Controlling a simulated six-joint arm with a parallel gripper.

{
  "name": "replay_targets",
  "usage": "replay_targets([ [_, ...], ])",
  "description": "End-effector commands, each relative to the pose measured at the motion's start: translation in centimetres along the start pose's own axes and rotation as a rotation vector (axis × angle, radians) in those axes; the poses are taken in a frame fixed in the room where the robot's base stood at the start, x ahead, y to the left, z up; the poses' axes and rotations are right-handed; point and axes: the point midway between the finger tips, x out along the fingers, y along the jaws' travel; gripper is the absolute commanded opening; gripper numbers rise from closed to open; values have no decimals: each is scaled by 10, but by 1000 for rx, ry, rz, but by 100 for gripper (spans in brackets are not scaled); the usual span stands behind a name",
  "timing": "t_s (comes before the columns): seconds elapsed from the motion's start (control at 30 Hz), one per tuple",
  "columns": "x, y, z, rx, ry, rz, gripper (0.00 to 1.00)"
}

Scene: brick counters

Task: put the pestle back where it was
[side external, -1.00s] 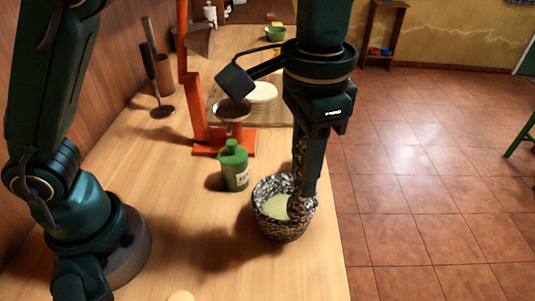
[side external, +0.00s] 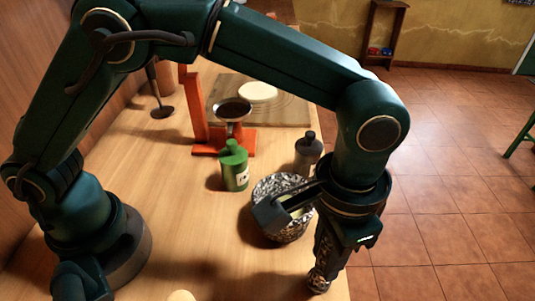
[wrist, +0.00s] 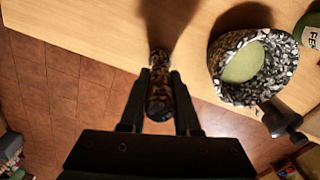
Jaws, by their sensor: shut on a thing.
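My gripper (side external: 324,258) is shut on the speckled dark stone pestle (side external: 318,280). It points down at the counter's right edge, to the right and front of the mortar. In the wrist view the pestle (wrist: 159,88) sits between the two fingers of my gripper (wrist: 160,85), its far end over the wood. I cannot tell whether its lower end touches the counter. The black-and-white speckled mortar (side external: 284,183) stands upright with pale green stuff inside, partly hidden by my wrist. The mortar (wrist: 226,52) also shows whole in the wrist view, apart from the pestle.
A green bottle (side external: 234,166) and a dark bottle (side external: 308,155) stand behind the mortar. The counter (side external: 190,240) is clear left of the mortar. Tiled floor lies beyond its right edge.

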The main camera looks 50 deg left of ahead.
Motion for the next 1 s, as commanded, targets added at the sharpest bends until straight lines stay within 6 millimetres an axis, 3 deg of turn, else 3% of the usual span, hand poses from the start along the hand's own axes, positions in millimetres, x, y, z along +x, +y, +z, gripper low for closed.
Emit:
replay_targets([
  [0.2, 2, 0, 0, 0, 0, 0, 0],
  [0.23, 3, 0, 0, 0, -1, 0, 34],
  [0.3, 3, 0, 0, 0, 0, 0, 61],
  [0.73, -4, 0, -1, 0, 3, 1, 61],
  [1.0, -54, 0, -1, 0, 7, 2, 61],
])
